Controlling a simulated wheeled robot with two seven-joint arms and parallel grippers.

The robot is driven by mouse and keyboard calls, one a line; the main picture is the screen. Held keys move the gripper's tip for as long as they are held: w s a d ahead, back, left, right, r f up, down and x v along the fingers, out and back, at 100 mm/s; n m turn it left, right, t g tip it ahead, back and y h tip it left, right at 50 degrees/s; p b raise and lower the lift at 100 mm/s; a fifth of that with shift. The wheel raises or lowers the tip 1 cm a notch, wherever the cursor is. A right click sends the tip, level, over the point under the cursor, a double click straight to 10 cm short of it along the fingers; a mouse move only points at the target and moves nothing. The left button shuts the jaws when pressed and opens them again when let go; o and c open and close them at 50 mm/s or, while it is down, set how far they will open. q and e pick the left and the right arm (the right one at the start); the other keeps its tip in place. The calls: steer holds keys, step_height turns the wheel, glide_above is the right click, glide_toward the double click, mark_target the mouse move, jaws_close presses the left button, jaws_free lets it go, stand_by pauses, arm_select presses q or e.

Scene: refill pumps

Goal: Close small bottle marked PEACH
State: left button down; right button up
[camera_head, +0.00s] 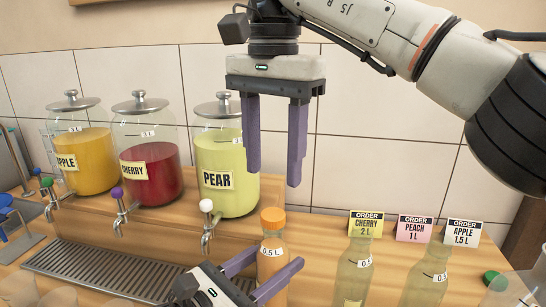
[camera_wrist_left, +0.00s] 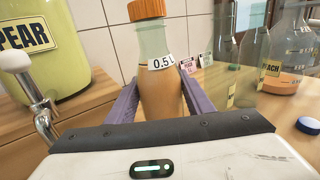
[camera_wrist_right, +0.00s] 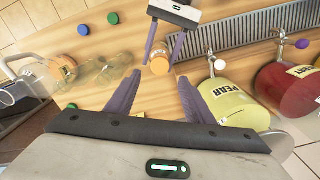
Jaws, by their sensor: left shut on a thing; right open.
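The small bottle (camera_head: 272,262) holds orange-brown liquid and carries a 0.5 L mark; no PEACH label shows on its visible side. An orange cap (camera_head: 272,218) sits on its mouth and looks straight. In the left wrist view the bottle (camera_wrist_left: 160,90) stands upright between the fingers, its cap (camera_wrist_left: 147,9) cut by the top edge. My left gripper (camera_head: 268,272) is shut on the bottle's body. My right gripper (camera_head: 273,168) is open and empty, pointing down above the cap. In the right wrist view the cap (camera_wrist_right: 160,66) lies ahead, between the fingers' directions.
Jars of APPLE (camera_head: 83,160), CHERRY (camera_head: 150,172) and PEAR (camera_head: 226,165) with taps stand behind a drip grate (camera_head: 100,270). Clear bottles (camera_head: 355,265) and order cards (camera_head: 414,229) are at the right. A flask labelled PEACH (camera_wrist_left: 290,75) and a blue cap (camera_wrist_left: 308,125) are nearby.

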mark_target(273, 214)
stand_by(0.4)
steer(key=shift+f, duration=4)
steer(key=c, duration=1.1)
steer(key=shift+c, duration=0.2)
